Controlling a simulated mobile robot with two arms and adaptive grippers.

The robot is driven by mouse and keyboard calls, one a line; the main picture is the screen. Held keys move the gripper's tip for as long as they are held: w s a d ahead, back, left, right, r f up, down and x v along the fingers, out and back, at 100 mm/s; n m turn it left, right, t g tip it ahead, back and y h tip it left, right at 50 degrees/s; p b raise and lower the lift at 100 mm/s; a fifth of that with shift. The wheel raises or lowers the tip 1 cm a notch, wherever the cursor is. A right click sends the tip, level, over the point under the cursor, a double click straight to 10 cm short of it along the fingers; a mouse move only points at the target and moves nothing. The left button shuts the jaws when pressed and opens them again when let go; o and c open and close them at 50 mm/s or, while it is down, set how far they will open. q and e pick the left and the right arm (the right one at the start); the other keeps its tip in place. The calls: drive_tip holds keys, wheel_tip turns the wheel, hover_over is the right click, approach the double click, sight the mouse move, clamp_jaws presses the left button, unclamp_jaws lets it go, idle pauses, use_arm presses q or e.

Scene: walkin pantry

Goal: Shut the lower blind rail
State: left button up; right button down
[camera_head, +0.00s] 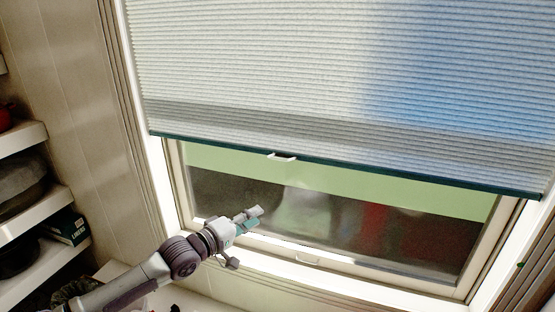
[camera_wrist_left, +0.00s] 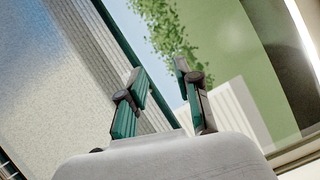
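The lower blind rail is a dark green bar (camera_head: 400,175) along the bottom of the pleated blind (camera_head: 260,60), with a small white handle (camera_head: 282,157). The rail hangs partway down, with window glass showing below it. My left gripper (camera_head: 254,214) is below the handle and a little to its left in the head view, apart from it. In the left wrist view the gripper (camera_wrist_left: 158,72) has its two fingers spread with nothing held. The rail (camera_wrist_left: 113,32) runs diagonally behind the fingers there. The handle is not visible in that view. My right gripper is not in view.
White shelves (camera_head: 32,218) with dark pots and a green box (camera_head: 70,228) stand at the left. The space before the window around the gripper looks clear.

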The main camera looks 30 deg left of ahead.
sight(278, 159)
use_arm(q)
drive_tip(key=w+a+r+n+t, duration=0.2)
drive_tip(key=a+r+n+t, duration=0.15)
drive_tip(key=r, duration=0.55)
drive_tip(key=shift+m+g, duration=0.45)
drive_tip(key=shift+m, duration=0.1)
drive_tip(key=p+x, duration=0.1)
drive_tip(key=x, duration=0.3)
drive_tip(key=p+x, duration=0.1)
drive_tip(key=x, duration=0.4)
drive_tip(key=p+x, duration=0.1)
drive_tip(key=x, duration=0.3)
drive_tip(key=shift+w+a+f, duration=0.2)
drive_tip(key=shift+w+f, duration=0.05)
drive_tip(key=shift+f, duration=0.1)
clamp_jaws()
